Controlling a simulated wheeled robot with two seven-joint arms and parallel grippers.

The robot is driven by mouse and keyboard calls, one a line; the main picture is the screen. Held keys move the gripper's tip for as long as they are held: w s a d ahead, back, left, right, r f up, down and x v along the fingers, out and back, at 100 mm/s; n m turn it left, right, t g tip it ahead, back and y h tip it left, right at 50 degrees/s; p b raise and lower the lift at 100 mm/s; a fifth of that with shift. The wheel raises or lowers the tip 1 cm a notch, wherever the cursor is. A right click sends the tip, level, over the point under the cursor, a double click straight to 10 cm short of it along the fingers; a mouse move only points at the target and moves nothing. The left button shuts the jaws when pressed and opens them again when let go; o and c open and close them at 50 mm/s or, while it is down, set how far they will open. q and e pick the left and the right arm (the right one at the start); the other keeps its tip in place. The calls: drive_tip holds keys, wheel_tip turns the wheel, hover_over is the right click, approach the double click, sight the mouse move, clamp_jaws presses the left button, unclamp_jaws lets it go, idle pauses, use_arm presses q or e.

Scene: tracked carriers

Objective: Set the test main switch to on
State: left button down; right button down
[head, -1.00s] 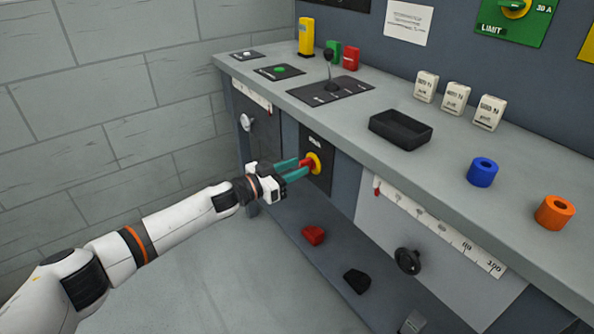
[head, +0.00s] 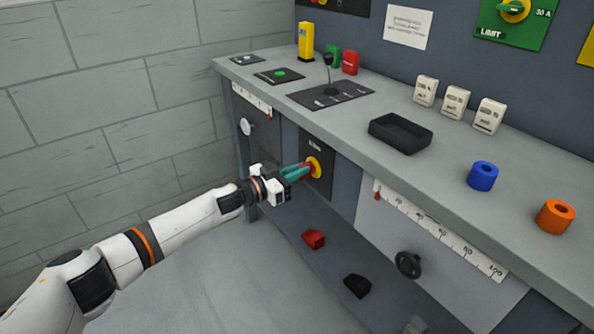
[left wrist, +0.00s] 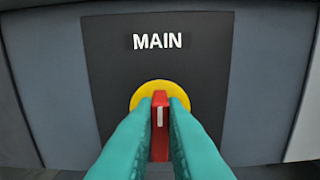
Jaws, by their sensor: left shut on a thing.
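The main switch is a red handle (left wrist: 160,125) on a yellow round base (left wrist: 146,92), set in a black plate (left wrist: 205,70) labelled MAIN. In the left wrist view the red handle stands upright, with a white mark near its top. In the head view the yellow base (head: 315,166) shows on the bench's front panel. My left gripper (head: 306,170) reaches it from the left. Its teal fingers (left wrist: 160,108) are shut on the red handle, one on each side. No on or off lettering is readable. My right gripper is not in view.
Above is the bench top (head: 300,105) with a black tray (head: 400,133), a lever plate (head: 330,95) and a blue ring (head: 482,175). A dark knob (head: 408,264) and scale (head: 440,230) are to the right. Red (head: 313,239) and black (head: 357,285) blocks lie below.

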use_arm(q)
drive_tip(key=m, duration=0.3)
drive_tip(key=m+p, duration=0.1)
drive_tip(key=m, duration=0.5)
drive_tip(key=shift+s+d+f+m+p, duration=0.25)
drive_tip(key=shift+s+f+m+p, duration=0.05)
drive_tip(key=shift+s, duration=0.05)
drive_tip(key=m, duration=0.2)
drive_tip(key=shift+f+m, duration=0.1)
drive_tip(key=shift+m, duration=0.3)
drive_tip(key=m, duration=0.1)
drive_tip(key=m+b, duration=0.1)
drive_tip(key=m, duration=0.1)
drive_tip(key=shift+s+d+f+m, duration=0.1)
drive_tip(key=shift+f+m, duration=0.1)
drive_tip(key=shift+m, duration=0.1)
drive_tip(key=shift+m+b, duration=0.4)
drive_tip(key=shift+m, duration=0.4)
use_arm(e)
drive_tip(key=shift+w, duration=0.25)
use_arm(q)
drive_tip(key=c, duration=1.5)
unclamp_jaws()
